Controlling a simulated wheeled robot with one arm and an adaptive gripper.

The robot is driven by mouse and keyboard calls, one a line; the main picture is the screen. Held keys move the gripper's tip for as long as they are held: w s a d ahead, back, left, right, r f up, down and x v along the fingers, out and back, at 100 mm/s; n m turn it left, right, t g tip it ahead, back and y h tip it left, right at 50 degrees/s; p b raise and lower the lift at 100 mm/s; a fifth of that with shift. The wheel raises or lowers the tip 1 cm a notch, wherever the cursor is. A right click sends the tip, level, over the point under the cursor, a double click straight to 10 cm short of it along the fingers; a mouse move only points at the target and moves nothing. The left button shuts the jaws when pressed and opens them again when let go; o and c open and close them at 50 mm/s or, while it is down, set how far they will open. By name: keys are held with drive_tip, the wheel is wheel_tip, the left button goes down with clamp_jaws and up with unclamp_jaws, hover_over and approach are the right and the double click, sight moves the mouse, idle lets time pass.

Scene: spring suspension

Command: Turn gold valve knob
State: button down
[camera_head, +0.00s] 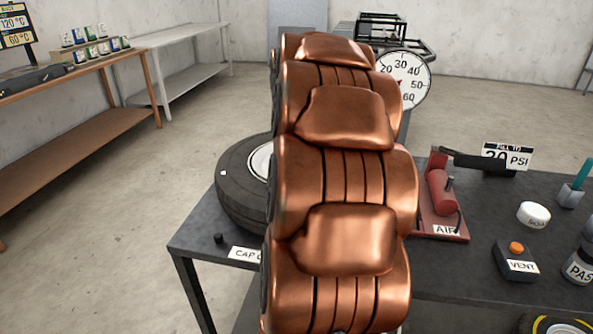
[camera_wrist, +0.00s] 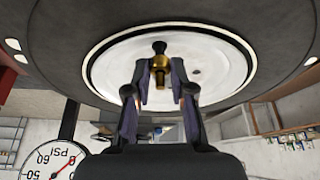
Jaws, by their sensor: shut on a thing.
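The gold valve knob (camera_wrist: 158,62) shows in the wrist view, on the pale wheel disc (camera_wrist: 112,74), with a black tip (camera_wrist: 159,47) beyond it. My gripper (camera_wrist: 160,72) has one finger on each side of the knob and is shut on it. The fingers hide parts of the knob's sides. In the head view the black tire (camera_head: 236,190) lies on the dark table, left of my copper arm. The arm hides my gripper and the knob there.
A small black cap (camera_head: 218,238) lies by the table's left edge. A red air pump (camera_head: 441,195) and a vent box (camera_head: 516,262) are to the right.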

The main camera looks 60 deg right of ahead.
drive_tip(key=shift+n+t+b, duration=0.35)
drive_tip(key=shift+n+t, duration=0.05)
drive_tip(key=shift+n, duration=0.5)
drive_tip(key=shift+d+r, duration=0.1)
drive_tip(key=c, duration=1)
unclamp_jaws()
drive_tip(key=v, duration=1.2)
drive_tip(key=shift+d, duration=0.15)
